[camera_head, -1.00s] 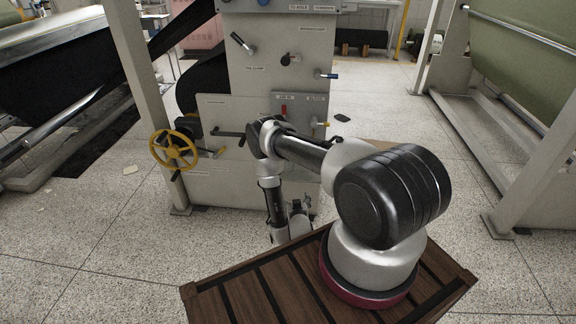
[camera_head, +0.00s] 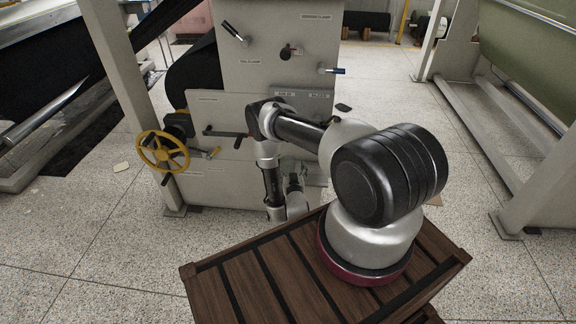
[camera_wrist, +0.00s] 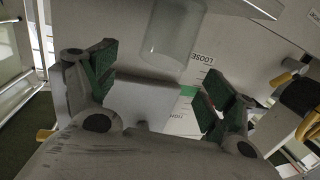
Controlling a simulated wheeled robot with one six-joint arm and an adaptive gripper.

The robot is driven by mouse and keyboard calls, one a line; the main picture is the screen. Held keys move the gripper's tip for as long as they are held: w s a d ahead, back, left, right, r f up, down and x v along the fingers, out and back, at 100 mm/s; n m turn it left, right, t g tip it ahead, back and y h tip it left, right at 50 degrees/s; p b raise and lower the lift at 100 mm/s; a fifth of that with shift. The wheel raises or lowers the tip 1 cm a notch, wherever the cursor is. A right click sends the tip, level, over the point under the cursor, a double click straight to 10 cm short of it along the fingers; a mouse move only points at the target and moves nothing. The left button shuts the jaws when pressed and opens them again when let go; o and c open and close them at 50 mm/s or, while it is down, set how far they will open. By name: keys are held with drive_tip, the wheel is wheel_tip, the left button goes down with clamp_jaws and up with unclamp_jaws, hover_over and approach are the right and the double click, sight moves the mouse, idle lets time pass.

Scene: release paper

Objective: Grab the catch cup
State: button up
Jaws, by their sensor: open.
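A clear, pale cup (camera_wrist: 172,35) shows at the top middle of the wrist view, its rounded closed end toward the lower part of the picture. It hangs or stands in front of the machine's panel; what bears it is out of view. My gripper (camera_wrist: 158,98) is open and empty, its two green-padded fingers apart at left and right. The cup is beyond the fingertips, in line with the gap between them and not touched. In the head view the cup cannot be made out, and my arm hides most of the gripper.
The grey machine panel (camera_head: 225,105) stands close in front of my arm, with several levers on it. A yellow handwheel (camera_head: 162,152) sticks out at its left. Grey posts stand at left and right.

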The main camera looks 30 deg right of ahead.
sight(288, 156)
drive_tip(key=x, duration=0.6)
drive_tip(key=shift+a+f, duration=0.15)
drive_tip(key=shift+f, duration=0.15)
drive_tip(key=c, duration=1.1)
